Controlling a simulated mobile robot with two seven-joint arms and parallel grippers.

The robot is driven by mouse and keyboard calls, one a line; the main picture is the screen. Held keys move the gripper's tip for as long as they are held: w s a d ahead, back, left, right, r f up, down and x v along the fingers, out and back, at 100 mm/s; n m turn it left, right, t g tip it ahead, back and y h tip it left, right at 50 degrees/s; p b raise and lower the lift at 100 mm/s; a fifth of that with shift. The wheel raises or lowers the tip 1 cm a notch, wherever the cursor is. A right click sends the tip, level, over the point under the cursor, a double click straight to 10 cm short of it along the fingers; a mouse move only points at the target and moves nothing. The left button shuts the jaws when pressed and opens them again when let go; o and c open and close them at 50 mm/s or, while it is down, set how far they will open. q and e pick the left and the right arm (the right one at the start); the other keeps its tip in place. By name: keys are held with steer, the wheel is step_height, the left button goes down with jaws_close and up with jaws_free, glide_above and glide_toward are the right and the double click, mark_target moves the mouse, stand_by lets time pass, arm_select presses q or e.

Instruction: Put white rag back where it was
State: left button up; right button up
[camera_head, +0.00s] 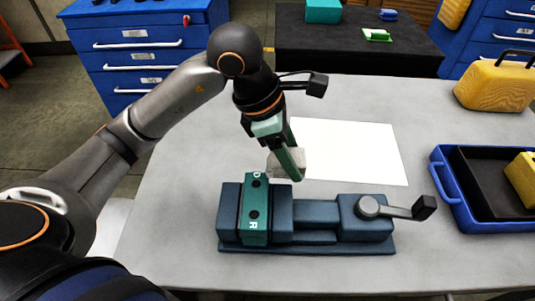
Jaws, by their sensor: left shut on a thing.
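The white rag (292,160) shows as a small pale grey-white piece at the fingers of my left gripper (287,165). The gripper points down and is shut on the rag. It is behind the blue vise, over the near left part of a white sheet (355,150) on the grey table. Whether the rag touches the table cannot be told, and the fingers hide part of it. My right gripper is out of view.
A blue vise (315,237) with a green block (255,210) stands in front of the gripper. A blue tray (448,190) and a yellow case (497,83) are at the right. Blue drawer cabinets (140,45) and a black table (350,45) stand behind.

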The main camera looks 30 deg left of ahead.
arm_select(q)
steer(key=w+a+f, duration=0.7)
steer(key=w+f, duration=0.1)
steer(key=shift+a, duration=0.3)
steer(key=shift+w+a+f+b, duration=0.2)
steer(key=shift+a+f+b, duration=0.05)
steer(key=shift+f+b, duration=0.05)
steer(key=shift+w+a+f, duration=0.15)
steer(key=shift+f, duration=1.65)
steer(key=shift+f, duration=0.1)
steer(key=shift+f, duration=0.15)
steer(key=o, duration=1.2)
